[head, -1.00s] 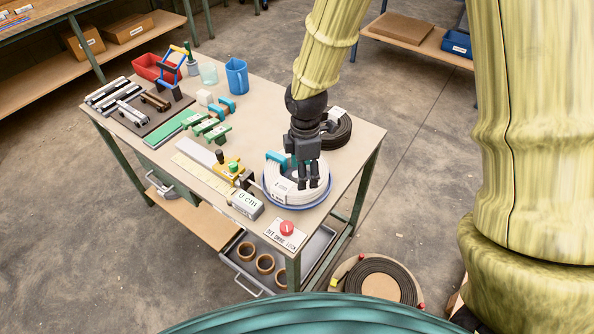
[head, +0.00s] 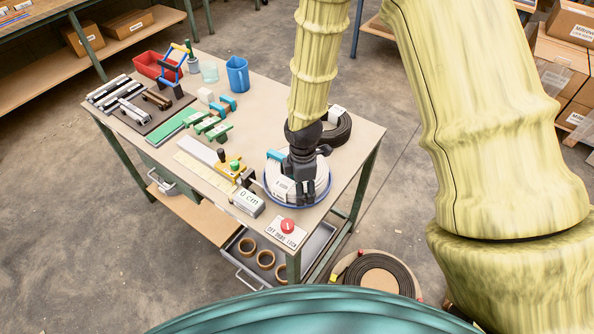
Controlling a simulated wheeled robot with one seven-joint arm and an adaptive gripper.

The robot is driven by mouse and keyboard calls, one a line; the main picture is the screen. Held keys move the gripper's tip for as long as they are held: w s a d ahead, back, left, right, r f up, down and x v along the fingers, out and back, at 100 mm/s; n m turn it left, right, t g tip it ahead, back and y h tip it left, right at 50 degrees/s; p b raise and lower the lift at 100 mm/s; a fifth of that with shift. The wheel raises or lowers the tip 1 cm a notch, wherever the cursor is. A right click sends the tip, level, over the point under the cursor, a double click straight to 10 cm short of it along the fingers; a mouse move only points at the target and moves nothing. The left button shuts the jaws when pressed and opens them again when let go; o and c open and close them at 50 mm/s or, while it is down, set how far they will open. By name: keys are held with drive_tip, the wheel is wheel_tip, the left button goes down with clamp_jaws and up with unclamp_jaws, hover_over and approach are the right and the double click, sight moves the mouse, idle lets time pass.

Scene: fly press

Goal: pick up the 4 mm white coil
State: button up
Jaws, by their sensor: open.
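The white coil (head: 283,187) lies on a blue round base (head: 269,195) at the near right end of the workbench. A small white label faces the front; its print is too small to read. A teal piece (head: 275,155) sits at the coil's back left edge. My gripper (head: 308,203) points down over the coil's right side, with its dark fingers apart. The arm and gripper hide the coil's middle and right part. I cannot tell whether the fingers touch the coil or straddle its ring.
A black coil (head: 343,131) lies just behind my gripper. Green tools (head: 212,128), a blue jug (head: 237,74) and a red bin (head: 155,66) are farther left and back.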

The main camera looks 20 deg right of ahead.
drive_tip(key=shift+f, duration=0.25)
clamp_jaws()
drive_tip(key=shift+r, duration=0.1)
idle(0.3)
